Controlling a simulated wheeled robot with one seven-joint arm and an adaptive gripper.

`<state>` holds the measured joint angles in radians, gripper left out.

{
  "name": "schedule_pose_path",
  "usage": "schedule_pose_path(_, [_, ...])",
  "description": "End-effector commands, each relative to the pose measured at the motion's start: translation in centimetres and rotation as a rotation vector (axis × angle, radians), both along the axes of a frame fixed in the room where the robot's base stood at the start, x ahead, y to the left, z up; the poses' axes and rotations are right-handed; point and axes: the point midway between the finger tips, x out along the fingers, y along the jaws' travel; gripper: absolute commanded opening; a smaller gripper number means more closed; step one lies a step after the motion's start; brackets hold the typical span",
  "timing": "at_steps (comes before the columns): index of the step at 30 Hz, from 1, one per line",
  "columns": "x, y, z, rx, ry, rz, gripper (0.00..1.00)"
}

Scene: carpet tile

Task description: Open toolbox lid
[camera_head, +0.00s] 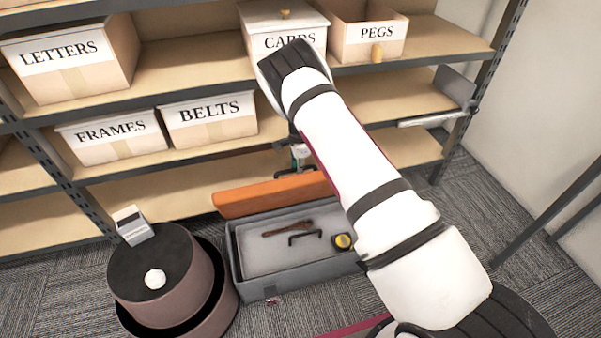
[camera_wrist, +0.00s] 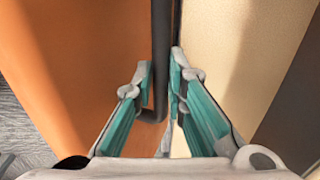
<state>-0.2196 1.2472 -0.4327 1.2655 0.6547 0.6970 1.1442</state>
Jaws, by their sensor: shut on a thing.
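The grey toolbox (camera_head: 262,289) stands on the carpet below the shelves, its inside exposed. Its orange lid (camera_head: 265,197) is raised at the back edge, steeply tilted, and it fills the left of the wrist view (camera_wrist: 75,60). My gripper (camera_wrist: 161,72) is shut on a dark bar-like lid handle (camera_wrist: 161,30), which runs between the fingers. In the head view my gripper (camera_head: 300,155) is behind the lid's upper edge, on the shelf side; its fingertips are hidden there.
Inside the toolbox lie a brown-handled tool (camera_head: 290,229), a black bracket-like piece (camera_head: 305,237) and a yellow tape measure (camera_head: 343,241). A round dark stool (camera_head: 155,275) stands close at left. Shelves (camera_head: 150,185) with labelled boxes are just behind the lid.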

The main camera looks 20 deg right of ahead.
Motion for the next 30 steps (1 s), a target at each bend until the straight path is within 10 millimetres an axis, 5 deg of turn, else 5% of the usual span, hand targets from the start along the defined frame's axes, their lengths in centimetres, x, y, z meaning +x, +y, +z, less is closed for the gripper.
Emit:
schedule_pose_path(20, [0.5, 0.21, -0.16, 0.003, 0.003, 0.003, 0.0])
schedule_pose_path(21, [0.51, 0.21, -0.15, 0.003, 0.003, 0.003, 0.22])
schedule_pose_path(23, [0.51, 0.2, -0.14, 0.003, 0.003, 0.003, 0.33])
schedule_pose_path(30, [0.53, 0.1, -0.03, 0.002, 0.002, 0.002, 0.33])
